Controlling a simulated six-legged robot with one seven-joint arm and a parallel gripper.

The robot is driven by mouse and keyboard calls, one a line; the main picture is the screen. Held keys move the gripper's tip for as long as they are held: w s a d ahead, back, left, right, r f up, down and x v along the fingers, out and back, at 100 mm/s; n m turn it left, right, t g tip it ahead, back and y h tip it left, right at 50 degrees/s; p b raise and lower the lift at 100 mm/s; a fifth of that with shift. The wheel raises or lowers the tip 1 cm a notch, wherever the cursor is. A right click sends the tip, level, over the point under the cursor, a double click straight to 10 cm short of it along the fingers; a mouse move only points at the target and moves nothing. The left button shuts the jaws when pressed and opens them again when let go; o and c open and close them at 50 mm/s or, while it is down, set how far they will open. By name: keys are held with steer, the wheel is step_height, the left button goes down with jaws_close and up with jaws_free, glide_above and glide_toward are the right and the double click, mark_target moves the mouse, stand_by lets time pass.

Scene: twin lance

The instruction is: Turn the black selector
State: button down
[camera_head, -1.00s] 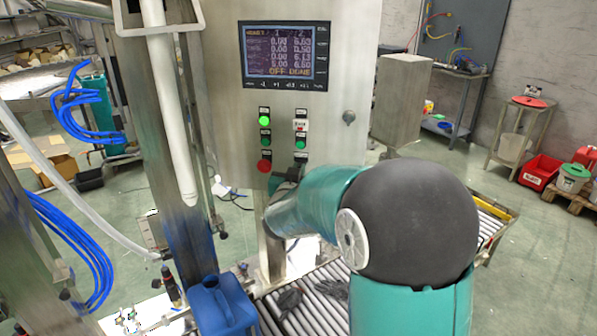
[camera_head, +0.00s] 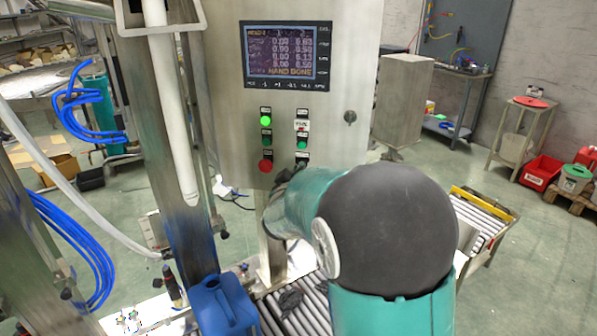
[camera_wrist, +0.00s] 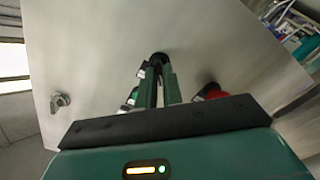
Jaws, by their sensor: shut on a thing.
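The steel control cabinet (camera_head: 225,90) carries a panel of buttons, with the black selector (camera_head: 302,157) at the bottom of its right column. In the wrist view the black selector (camera_wrist: 160,57) shows as a dark round knob at the tips of my fingers. My gripper (camera_wrist: 159,72) is shut on it, its two fingers pointing at the cabinet face. In the head view my arm hides most of the gripper, and only a little of the selector shows. The display (camera_head: 287,55) reads "HAND DONE" on its bottom line.
A lit green lamp (camera_head: 265,121) and a red button (camera_head: 265,167) are in the left column. A key lock (camera_head: 350,117) sits to the right. A blue jerrycan (camera_head: 222,306) and a roller conveyor (camera_head: 310,312) are below. A white pipe (camera_head: 170,105) hangs left of the panel.

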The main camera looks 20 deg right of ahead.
steer(key=shift+n, duration=0.3)
steer(key=c, duration=1.5)
jaws_free()
steer(key=shift+c, duration=0.2)
steer(key=v, duration=1.4)
